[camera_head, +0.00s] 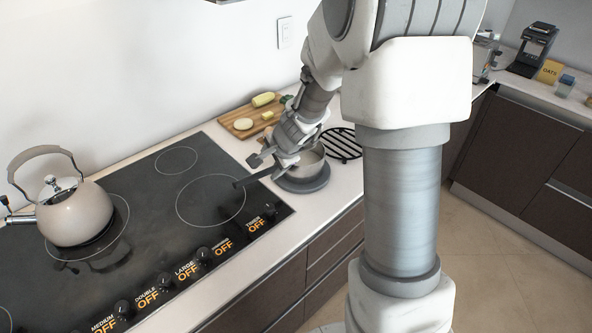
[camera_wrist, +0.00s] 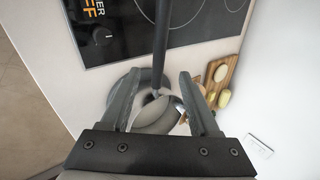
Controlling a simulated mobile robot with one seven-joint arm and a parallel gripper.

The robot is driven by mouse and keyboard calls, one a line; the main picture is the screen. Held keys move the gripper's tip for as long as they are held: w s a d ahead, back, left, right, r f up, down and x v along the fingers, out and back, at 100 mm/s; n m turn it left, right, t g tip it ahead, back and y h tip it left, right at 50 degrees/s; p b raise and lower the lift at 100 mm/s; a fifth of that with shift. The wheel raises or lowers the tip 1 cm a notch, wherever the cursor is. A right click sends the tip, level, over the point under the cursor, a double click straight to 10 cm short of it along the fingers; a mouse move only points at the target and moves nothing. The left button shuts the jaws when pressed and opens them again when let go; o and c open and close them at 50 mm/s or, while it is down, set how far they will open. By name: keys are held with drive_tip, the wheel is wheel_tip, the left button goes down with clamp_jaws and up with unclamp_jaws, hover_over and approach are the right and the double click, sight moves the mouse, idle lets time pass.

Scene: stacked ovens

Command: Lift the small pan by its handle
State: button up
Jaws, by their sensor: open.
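The small pan (camera_head: 310,160) is light grey with a dark straight handle (camera_head: 250,180). It rests on a dark grey round base (camera_head: 315,185) on the counter, right of the cooktop. The handle points left, out over the cooktop's edge. My gripper (camera_head: 266,165) is open at the handle near the pan. In the wrist view the handle (camera_wrist: 161,40) runs between the two spread fingers of my gripper (camera_wrist: 160,75), with gaps on both sides. The pan (camera_wrist: 155,115) lies below, partly hidden by the fingers and gripper body.
A kettle (camera_head: 75,212) stands on the black cooktop (camera_head: 140,230) at left. A cutting board (camera_head: 235,128) with cut vegetables lies behind the pan. A black wire rack (camera_head: 345,150) lies right of the pan. The wall is close behind; knobs line the cooktop's front.

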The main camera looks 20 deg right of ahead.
sight(266, 171)
drive_tip(key=b+x, duration=0.1)
drive_tip(key=x, duration=0.5)
drive_tip(key=shift+f+b, duration=0.3)
drive_tip(key=shift+b, duration=0.1)
clamp_jaws()
drive_tip(key=shift+w+r, duration=0.1)
idle(1.0)
